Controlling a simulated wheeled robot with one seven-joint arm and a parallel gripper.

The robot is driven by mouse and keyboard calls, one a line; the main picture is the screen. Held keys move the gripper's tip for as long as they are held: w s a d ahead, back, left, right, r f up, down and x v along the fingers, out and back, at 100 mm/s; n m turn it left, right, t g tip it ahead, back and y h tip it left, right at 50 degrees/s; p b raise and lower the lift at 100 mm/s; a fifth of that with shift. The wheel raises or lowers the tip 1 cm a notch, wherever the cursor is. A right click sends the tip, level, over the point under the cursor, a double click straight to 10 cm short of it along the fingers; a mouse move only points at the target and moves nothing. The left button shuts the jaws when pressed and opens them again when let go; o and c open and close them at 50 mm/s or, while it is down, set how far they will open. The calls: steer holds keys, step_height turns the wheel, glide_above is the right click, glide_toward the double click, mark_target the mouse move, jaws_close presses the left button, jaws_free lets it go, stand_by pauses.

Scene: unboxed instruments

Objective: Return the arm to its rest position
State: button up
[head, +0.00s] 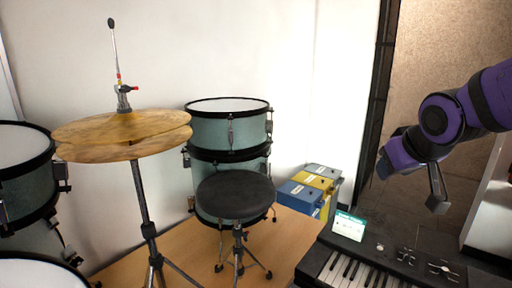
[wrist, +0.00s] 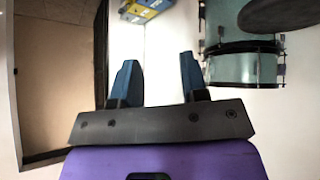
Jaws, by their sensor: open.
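My purple arm (head: 456,112) reaches in from the right edge of the head view, bent at a joint. My gripper (head: 437,190) hangs below it, above and behind the keyboard's right end. In the wrist view my gripper (wrist: 158,80) has its two blue fingers wide apart with nothing between them. It touches nothing that I can see.
A black keyboard (head: 385,268) with a lit screen stands at the lower right. Blue, yellow and grey boxes (head: 305,193) sit behind it. A black stool (head: 236,194), green drums (head: 229,130) and hi-hat cymbals (head: 125,135) fill the left and middle. A dark-framed opening (head: 385,75) is beside my arm.

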steer(key=s+d+r+m+g, duration=0.1)
steer(key=s, duration=0.8)
steer(key=s+d+r+m+g, duration=0.1)
steer(key=s+g, duration=0.1)
steer(key=s, duration=0.6)
steer(key=shift+s+r, duration=0.25)
steer(key=shift+s, duration=0.15)
